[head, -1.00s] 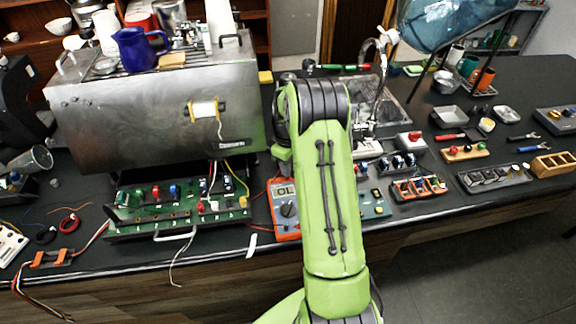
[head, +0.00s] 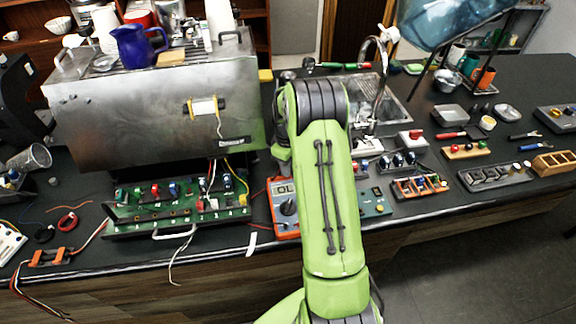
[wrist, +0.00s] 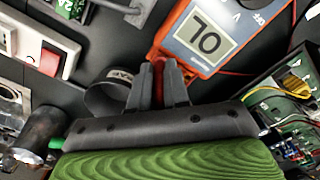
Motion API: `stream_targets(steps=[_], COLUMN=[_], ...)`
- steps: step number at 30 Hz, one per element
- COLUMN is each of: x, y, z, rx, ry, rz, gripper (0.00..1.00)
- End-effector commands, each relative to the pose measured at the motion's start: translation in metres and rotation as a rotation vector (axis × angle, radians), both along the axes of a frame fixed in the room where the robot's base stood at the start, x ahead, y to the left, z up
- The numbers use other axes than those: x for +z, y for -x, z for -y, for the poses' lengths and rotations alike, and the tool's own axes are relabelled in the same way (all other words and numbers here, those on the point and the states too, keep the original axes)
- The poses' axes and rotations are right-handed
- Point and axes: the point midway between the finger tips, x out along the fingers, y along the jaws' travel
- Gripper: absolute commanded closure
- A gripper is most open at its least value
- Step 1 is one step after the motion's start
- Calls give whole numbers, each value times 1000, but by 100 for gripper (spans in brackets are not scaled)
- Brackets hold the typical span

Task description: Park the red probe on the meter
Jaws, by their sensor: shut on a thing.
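The orange meter (head: 284,208) lies on the dark bench just left of my green arm in the head view. In the wrist view the meter (wrist: 208,38) fills the top middle, its display reading "OL". My gripper (wrist: 160,68) is shut on the red probe (wrist: 158,78), of which only a narrow red strip shows between the fingers. The fingertips are close to the meter's lower left edge in the picture; I cannot tell whether the probe touches it. In the head view my arm hides the gripper and the probe.
A green circuit board tray (head: 180,210) sits left of the meter, below the steel brewer (head: 150,115). A power strip with a red switch (wrist: 48,60) is at the upper left of the wrist view. Small part trays (head: 418,188) stand right of my arm.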

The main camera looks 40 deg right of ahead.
Motion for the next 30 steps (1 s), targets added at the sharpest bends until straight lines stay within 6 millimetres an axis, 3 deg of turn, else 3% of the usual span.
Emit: stream_targets(steps=[23,24,30], x=[-3,-3,-3], y=[0,0,0], z=[0,0,0], rx=[-1,-1,-1], ry=[1,1,1], rz=[0,0,0], gripper=[100,83,55])
